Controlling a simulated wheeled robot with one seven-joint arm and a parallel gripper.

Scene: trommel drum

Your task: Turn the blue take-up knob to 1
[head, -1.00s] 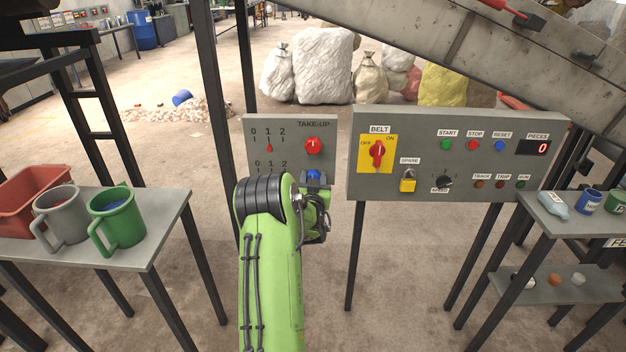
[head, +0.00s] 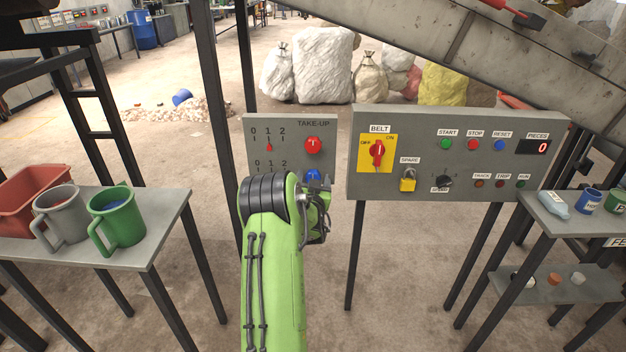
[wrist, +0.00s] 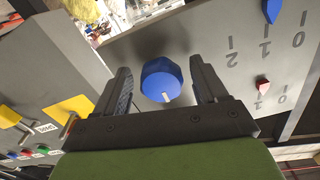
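The blue take-up knob (head: 313,176) is on the lower part of the grey TAKE-UP panel (head: 291,128), partly hidden by my arm in the head view. In the wrist view the blue knob (wrist: 161,80) lies between the two fingers of my gripper (wrist: 163,82), with a gap on each side. My gripper is open. A white mark shows on the knob's rim. The blue pointer (wrist: 271,10) on its 0-1-2 scale, upside down in the wrist view, is near 1, seemingly slightly toward 0. My arm hides this pointer in the head view.
A red knob (head: 313,145) sits just above the blue one; its red pointer (head: 269,147) is at 1. The control panel (head: 458,190) with the BELT switch (head: 377,153) stands close on the right. A table (head: 160,222) with mugs is at left.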

